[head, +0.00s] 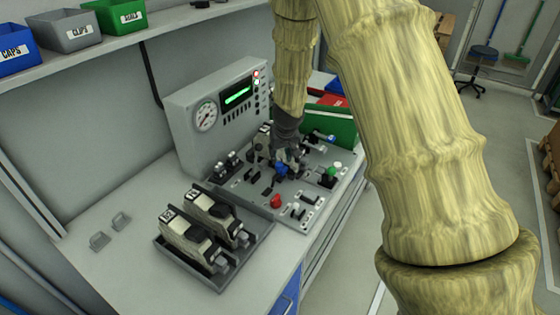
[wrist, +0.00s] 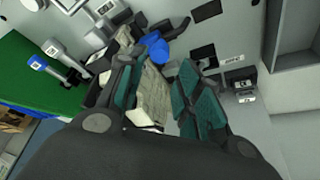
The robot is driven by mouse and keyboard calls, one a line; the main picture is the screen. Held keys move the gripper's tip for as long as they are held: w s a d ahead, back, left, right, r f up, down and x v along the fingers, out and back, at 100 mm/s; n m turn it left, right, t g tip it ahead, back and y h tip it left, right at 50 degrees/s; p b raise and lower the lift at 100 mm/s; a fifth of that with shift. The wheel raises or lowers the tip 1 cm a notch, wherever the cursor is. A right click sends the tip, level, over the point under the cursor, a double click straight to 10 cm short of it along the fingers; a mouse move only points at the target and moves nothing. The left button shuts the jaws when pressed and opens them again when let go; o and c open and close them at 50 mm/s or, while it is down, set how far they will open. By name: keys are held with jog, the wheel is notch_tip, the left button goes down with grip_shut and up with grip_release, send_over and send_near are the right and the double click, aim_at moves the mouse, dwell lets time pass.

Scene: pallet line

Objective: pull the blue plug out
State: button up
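The blue plug (head: 281,169) sits on the sloped grey control panel (head: 318,203), directly below my gripper (head: 287,156) in the head view. In the wrist view the blue plug (wrist: 154,47) shows just beyond the tip of the left finger, partly covered by it. My gripper (wrist: 168,65) points down at the panel, and its two teal-padded fingers stand apart. A beige piece shows between the fingers; I cannot tell what it belongs to. I cannot tell whether a finger touches the plug.
A blue-tipped lever (head: 331,138), a green knob (head: 331,172) and a red knob (head: 275,202) stand close around on the panel. A grey gauge box (head: 190,113) rises behind. A tray (head: 222,284) with beige units lies in front left. A green bin (head: 335,126) stands at the right.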

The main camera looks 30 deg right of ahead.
aim_at(279, 164)
jog(key=x, duration=0.4)
jog(key=shift+w+d+f, duration=0.1)
jog(key=shift+w+f, duration=0.1)
jog(key=shift+w, duration=0.05)
jog(key=shift+f+p, duration=0.3)
jog(key=shift+f, duration=0.25)
jog(key=shift+x, duration=0.75)
jog(key=shift+w+r, duration=0.1)
